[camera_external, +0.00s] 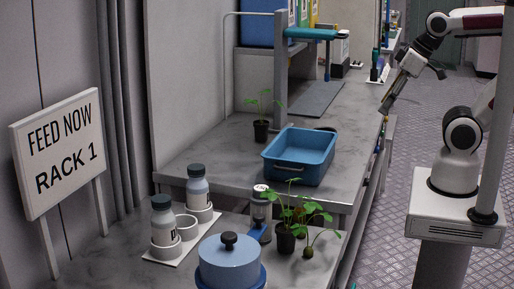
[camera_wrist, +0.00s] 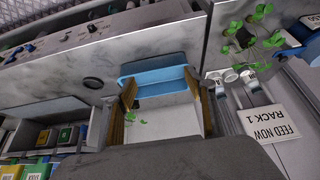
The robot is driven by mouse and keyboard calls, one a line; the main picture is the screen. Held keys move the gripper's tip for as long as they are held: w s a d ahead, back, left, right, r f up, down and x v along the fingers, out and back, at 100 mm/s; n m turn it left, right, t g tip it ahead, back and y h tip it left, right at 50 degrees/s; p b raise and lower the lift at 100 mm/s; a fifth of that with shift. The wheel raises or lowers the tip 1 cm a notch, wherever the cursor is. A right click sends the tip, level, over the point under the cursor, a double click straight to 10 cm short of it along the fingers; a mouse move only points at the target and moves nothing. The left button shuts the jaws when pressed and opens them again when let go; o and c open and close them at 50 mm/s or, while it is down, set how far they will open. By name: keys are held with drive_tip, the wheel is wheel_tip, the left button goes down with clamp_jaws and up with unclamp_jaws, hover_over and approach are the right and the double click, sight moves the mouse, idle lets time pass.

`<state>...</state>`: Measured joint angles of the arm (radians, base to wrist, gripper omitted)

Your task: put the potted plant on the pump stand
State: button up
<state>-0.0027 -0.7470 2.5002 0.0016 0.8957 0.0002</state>
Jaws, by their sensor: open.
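My gripper (camera_external: 388,104) hangs above the right edge of the far worktop, empty. Its two fingers stand apart in the wrist view (camera_wrist: 160,77). A small potted plant in a dark pot (camera_external: 261,130) stands upright on the far worktop, left of the blue tray; its leaves show between the fingers in the wrist view (camera_wrist: 137,119), well beyond them. Another potted plant (camera_external: 286,240) stands at the front, also seen at upper right in the wrist view (camera_wrist: 245,38). I cannot tell for sure which thing is the pump stand; a clear canister with a blue base (camera_external: 260,213) stands beside the front plant.
A blue tray (camera_external: 299,157) sits on the far worktop. A blue lidded pot (camera_external: 230,260) and two bottles (camera_external: 197,187) in a white holder stand at the front. A "FEED NOW RACK 1" sign (camera_external: 60,150) stands left.

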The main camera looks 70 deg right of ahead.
drive_tip(key=shift+o, duration=0.6)
drive_tip(key=w+a+f+t+y, duration=0.1)
drive_tip(key=w+a+y, duration=0.1)
drive_tip(key=w+a, duration=0.65)
drive_tip(key=w+a+f+t+y, duration=0.15)
drive_tip(key=w+a, duration=0.35)
drive_tip(key=a, duration=0.7)
drive_tip(key=w+a+t+y, duration=0.1)
drive_tip(key=w+a+y, duration=0.1)
drive_tip(key=w+a, duration=0.7)
drive_tip(key=s+a+f+m, duration=0.1)
drive_tip(key=a+f+m, duration=0.1)
drive_tip(key=a+f, duration=0.5)
drive_tip(key=t+h, duration=0.4)
drive_tip(key=h, duration=0.5)
approach(297, 231)
drive_tip(key=shift+m+y, duration=0.25)
drive_tip(key=shift+m, duration=0.05)
drive_tip(key=x, duration=0.4)
drive_tip(key=shift+w+d+f, duration=0.15)
drive_tip(key=shift+d+f, duration=0.05)
drive_tip(key=shift+d, duration=0.2)
